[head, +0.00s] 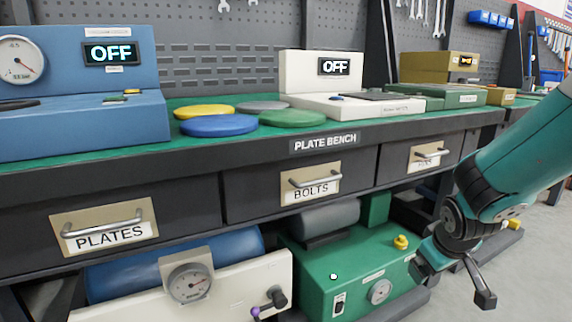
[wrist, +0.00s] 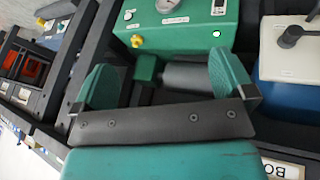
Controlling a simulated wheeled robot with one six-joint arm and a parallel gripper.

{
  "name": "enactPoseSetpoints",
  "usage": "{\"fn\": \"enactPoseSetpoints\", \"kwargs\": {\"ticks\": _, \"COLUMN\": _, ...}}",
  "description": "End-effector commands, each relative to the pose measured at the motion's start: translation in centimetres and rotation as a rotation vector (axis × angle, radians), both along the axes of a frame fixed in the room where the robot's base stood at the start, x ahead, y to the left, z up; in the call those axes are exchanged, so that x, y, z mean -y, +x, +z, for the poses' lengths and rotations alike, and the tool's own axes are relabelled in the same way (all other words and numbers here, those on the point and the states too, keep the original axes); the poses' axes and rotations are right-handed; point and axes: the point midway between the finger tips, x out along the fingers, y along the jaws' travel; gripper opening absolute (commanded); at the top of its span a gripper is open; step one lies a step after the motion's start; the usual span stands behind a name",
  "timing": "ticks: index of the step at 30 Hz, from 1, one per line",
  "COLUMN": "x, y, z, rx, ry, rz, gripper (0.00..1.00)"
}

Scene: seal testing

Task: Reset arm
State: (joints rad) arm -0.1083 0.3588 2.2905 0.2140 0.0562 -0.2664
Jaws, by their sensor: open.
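My gripper (head: 452,278) hangs at the right of the head view, at the end of my teal arm, in front of the bench and low beside the green machine. In the wrist view my gripper (wrist: 165,85) shows its two green finger pads wide apart with nothing between them. Beyond the pads the wrist view shows the green machine (wrist: 185,35) with its gauge and a yellow knob. No object is held.
The plate bench (head: 235,150) carries several coloured plates, a blue OFF device (head: 75,125) and a white OFF device (head: 345,103). Its drawers, including PLATES (head: 103,230) and BOLTS (head: 310,184), look shut. A green machine (head: 320,280) stands below. Open floor (head: 535,270) lies at right.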

Motion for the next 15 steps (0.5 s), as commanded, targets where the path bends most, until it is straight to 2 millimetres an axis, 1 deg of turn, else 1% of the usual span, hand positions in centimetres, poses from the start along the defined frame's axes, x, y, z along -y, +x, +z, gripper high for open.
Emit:
{"fn": "enactPoseSetpoints", "kwargs": {"ticks": 1, "x": 0.2, "y": -2.3, "z": 1.1, "rx": -0.024, "ry": 0.052, "rz": -0.052, "gripper": 1.00}}
{"fn": "enactPoseSetpoints", "kwargs": {"ticks": 3, "x": 0.1, "y": -5.4, "z": 2.0, "rx": -0.069, "ry": 0.122, "rz": -0.120, "gripper": 1.00}}
{"fn": "enactPoseSetpoints", "kwargs": {"ticks": 5, "x": -0.1, "y": -8.0, "z": 2.6, "rx": -0.106, "ry": 0.175, "rz": -0.174, "gripper": 1.00}}
{"fn": "enactPoseSetpoints", "kwargs": {"ticks": 6, "x": -0.2, "y": -9.7, "z": 2.9, "rx": -0.130, "ry": 0.208, "rz": -0.207, "gripper": 1.00}}
{"fn": "enactPoseSetpoints", "kwargs": {"ticks": 8, "x": -0.6, "y": -12.1, "z": 3.4, "rx": -0.165, "ry": 0.253, "rz": -0.253, "gripper": 1.00}}
{"fn": "enactPoseSetpoints", "kwargs": {"ticks": 9, "x": -0.8, "y": -13.8, "z": 3.7, "rx": -0.189, "ry": 0.282, "rz": -0.284, "gripper": 1.00}}
{"fn": "enactPoseSetpoints", "kwargs": {"ticks": 11, "x": -3.5, "y": -14.3, "z": 5.9, "rx": -0.215, "ry": 0.322, "rz": -0.200, "gripper": 1.00}}
{"fn": "enactPoseSetpoints", "kwargs": {"ticks": 12, "x": -5.1, "y": -14.9, "z": 7.1, "rx": -0.235, "ry": 0.346, "rz": -0.144, "gripper": 1.00}}
{"fn": "enactPoseSetpoints", "kwargs": {"ticks": 14, "x": -7.4, "y": -16.0, "z": 8.8, "rx": -0.264, "ry": 0.379, "rz": -0.059, "gripper": 1.00}}
{"fn": "enactPoseSetpoints", "kwargs": {"ticks": 15, "x": -8.9, "y": -17.0, "z": 10.0, "rx": -0.284, "ry": 0.398, "rz": 0.001, "gripper": 1.00}}
